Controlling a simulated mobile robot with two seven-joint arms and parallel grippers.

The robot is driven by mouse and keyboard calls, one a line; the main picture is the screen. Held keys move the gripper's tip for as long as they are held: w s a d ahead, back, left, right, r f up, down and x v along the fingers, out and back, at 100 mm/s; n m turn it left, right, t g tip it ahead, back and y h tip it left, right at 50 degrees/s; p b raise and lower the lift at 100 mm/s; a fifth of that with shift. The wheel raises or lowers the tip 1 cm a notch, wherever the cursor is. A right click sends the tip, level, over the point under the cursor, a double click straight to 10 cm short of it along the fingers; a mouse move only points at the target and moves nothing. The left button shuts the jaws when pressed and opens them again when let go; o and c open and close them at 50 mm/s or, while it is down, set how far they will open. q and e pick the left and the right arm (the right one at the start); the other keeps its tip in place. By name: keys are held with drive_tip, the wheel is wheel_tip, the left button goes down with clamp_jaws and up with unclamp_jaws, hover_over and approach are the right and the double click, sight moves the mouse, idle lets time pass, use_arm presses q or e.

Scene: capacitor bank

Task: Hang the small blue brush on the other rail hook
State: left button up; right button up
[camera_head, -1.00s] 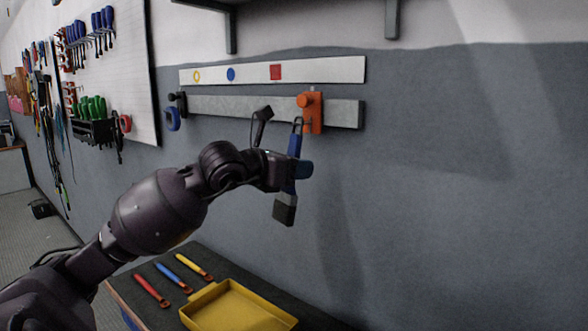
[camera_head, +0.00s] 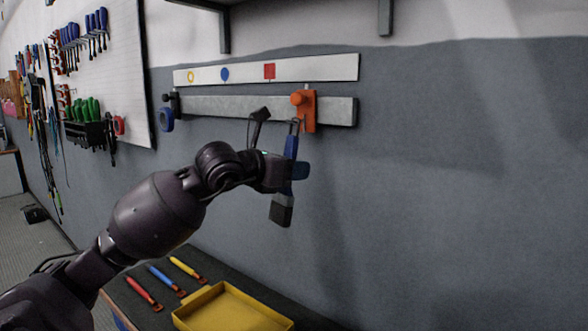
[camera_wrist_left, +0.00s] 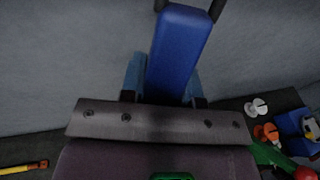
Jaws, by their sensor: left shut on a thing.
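The small blue brush (camera_head: 290,147) hangs upright in my left gripper (camera_head: 297,169), with its dark grey head (camera_head: 281,210) below. My left gripper is shut on its handle. The left wrist view shows the blue handle (camera_wrist_left: 176,55) between the fingers (camera_wrist_left: 164,85). The brush's thin dark loop (camera_head: 294,126) is just in front of the lower part of the orange hook (camera_head: 306,112) on the grey rail (camera_head: 230,106). I cannot tell whether the loop touches the hook. A dark hook (camera_head: 174,101) at the rail's left end carries a blue ring (camera_head: 166,120). My right gripper is not in view.
A white strip (camera_head: 325,67) with a yellow ring, blue circle and red square is above the rail. Below, a dark bench holds a yellow tray (camera_head: 208,292) and red, blue and yellow tools. A tool board (camera_head: 110,60) is at left. The wall at right is clear.

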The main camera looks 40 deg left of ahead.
use_arm(q)
drive_tip(key=o, duration=1)
drive_tip(key=shift+c, duration=0.2)
drive_tip(key=v, duration=1)
drive_tip(key=shift+s+b, duration=0.4)
drive_tip(key=shift+b, duration=0.05)
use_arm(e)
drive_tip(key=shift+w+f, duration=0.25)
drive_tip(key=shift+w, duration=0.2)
use_arm(q)
drive_tip(key=shift+r, duration=0.1)
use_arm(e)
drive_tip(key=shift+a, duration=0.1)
